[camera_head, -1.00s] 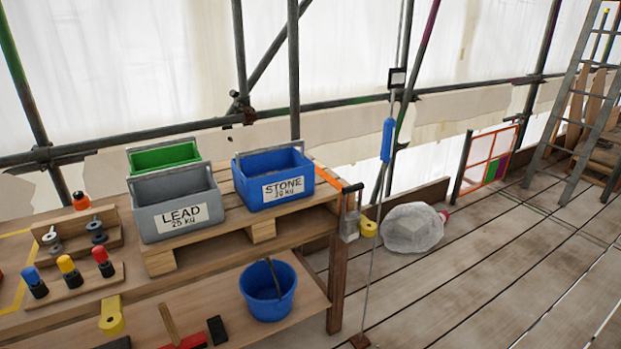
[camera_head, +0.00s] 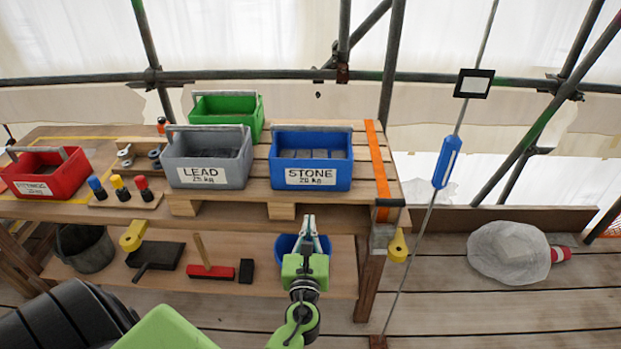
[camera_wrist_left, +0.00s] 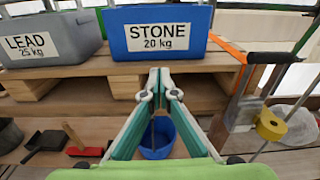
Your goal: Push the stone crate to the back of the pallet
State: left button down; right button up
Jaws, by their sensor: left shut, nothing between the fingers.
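The stone crate (camera_head: 311,157) is blue with a white label reading STONE 20 kg. It stands at the front right of the wooden pallet (camera_head: 240,200), with bare slats behind it. It also shows at the top of the left wrist view (camera_wrist_left: 157,30). My left gripper (camera_head: 309,222) is shut and empty, in front of the crate and below its label, apart from it. In the left wrist view its fingertips (camera_wrist_left: 160,75) meet just under the crate's lower edge. My right gripper is not in view.
The grey lead crate (camera_head: 207,157) stands left of the stone crate, with a green crate (camera_head: 232,107) behind it. An orange strip (camera_head: 377,165) runs along the pallet's right side. A blue bucket (camera_wrist_left: 158,138) sits on the lower shelf. A thin pole with a blue handle (camera_head: 446,162) stands to the right.

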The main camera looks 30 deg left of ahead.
pick_arm(q)
jog(key=r, duration=0.2)
send_near(309, 177)
jog(key=shift+y, duration=0.3)
jog(key=b+x, duration=0.1)
jog(key=x, duration=0.5)
jog(key=shift+w+d+f, duration=0.1)
jog(key=shift+f, duration=0.05)
jog(key=shift+w+a, duration=0.2)
jog(key=shift+w, duration=0.2)
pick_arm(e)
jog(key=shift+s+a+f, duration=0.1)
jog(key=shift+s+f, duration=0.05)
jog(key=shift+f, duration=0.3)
